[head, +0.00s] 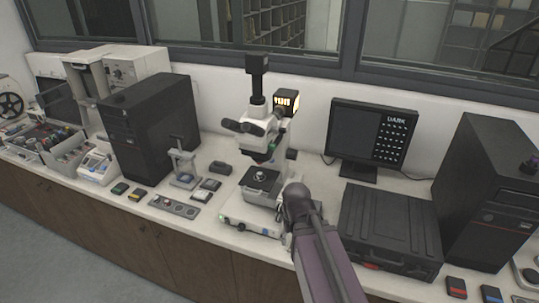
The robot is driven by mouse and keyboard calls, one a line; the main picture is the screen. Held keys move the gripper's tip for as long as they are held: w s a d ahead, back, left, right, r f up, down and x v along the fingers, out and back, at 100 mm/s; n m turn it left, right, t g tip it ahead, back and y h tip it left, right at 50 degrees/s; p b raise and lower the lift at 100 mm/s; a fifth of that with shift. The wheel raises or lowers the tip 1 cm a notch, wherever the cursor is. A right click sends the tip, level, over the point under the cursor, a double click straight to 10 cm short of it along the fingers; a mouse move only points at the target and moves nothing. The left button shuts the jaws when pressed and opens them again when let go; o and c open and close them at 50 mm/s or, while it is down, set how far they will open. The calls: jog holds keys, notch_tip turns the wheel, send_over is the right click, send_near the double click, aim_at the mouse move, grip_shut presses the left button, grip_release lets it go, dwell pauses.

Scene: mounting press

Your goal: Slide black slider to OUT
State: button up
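A white microscope (258,142) with a black camera on top stands on the bench in the middle of the head view. A small dark part (291,154) sticks out at the right of its body; I cannot tell whether this is the black slider. No OUT mark is legible. My arm reaches up from the bottom edge, and its dark end (297,200) is in front of the right side of the microscope's stage and base. My gripper's fingers cannot be made out there, and the arm hides part of the microscope's lower right side. I see nothing held.
A monitor (372,136) reading DARK stands right of the microscope. A closed black case (388,222) lies close right of my arm. Black towers (150,125) and (490,190) stand at both sides. A press-like stand (184,165) and small boxes lie left of the microscope.

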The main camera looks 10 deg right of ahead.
dwell(0.5)
jog(key=m+t+y, duration=0.9)
jog(key=m+y, duration=0.7)
jog(key=m, duration=0.8)
send_near(283, 130)
jog(key=w+v, duration=0.1)
jog(key=v, duration=0.4)
jog(key=shift+s+d, duration=0.2)
jog(key=shift+w+a, duration=0.1)
jog(key=shift+a, duration=0.05)
jog(key=x, duration=1.3)
jog(key=shift+w+a+f, duration=0.2)
jog(key=shift+f, duration=0.05)
